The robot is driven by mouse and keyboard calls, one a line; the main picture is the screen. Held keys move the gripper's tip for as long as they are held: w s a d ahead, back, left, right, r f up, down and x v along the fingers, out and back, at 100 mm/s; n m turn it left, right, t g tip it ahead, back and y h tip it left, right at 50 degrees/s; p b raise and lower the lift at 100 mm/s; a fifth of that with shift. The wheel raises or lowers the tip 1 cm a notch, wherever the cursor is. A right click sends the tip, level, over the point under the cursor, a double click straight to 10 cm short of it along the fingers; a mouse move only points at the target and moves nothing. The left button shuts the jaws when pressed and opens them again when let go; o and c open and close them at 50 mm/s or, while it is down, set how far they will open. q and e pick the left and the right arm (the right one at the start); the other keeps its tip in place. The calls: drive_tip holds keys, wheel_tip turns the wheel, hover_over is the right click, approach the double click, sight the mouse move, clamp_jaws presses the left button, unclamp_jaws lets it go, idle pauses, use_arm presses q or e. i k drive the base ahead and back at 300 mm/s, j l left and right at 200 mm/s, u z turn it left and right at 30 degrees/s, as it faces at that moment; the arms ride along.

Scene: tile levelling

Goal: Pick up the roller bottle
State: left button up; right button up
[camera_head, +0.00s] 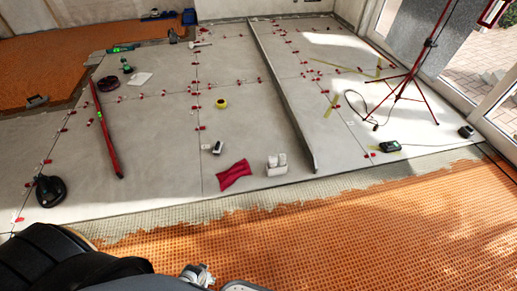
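I cannot make out a roller bottle for certain. A small white and dark item (218,147) lies on the grey tiles near the middle and may be it, but it is too small to tell. My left arm comes in from the bottom left. A metallic part that looks like my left gripper (198,275) shows at the bottom edge, over the orange mat, well short of the small item. Its fingers are too cut off to read. My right gripper is not in view.
A red cloth bag (234,175) and a white object (277,164) lie near the front tile edge. A long grey bar (285,95) crosses the tiles. A red tripod (405,85) stands right. A suction cup (50,191) lies left. The orange mat (380,235) is clear in front.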

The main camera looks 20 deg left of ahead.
sight(282, 157)
drive_tip(key=i+l+u, duration=0.15)
drive_tip(key=i, duration=0.45)
drive_tip(key=i+l+u, duration=0.15)
drive_tip(key=i+l, duration=0.25)
drive_tip(key=i, duration=0.15)
drive_tip(key=i+l+u, duration=0.15)
drive_tip(key=i+l, duration=0.25)
drive_tip(key=i, duration=0.15)
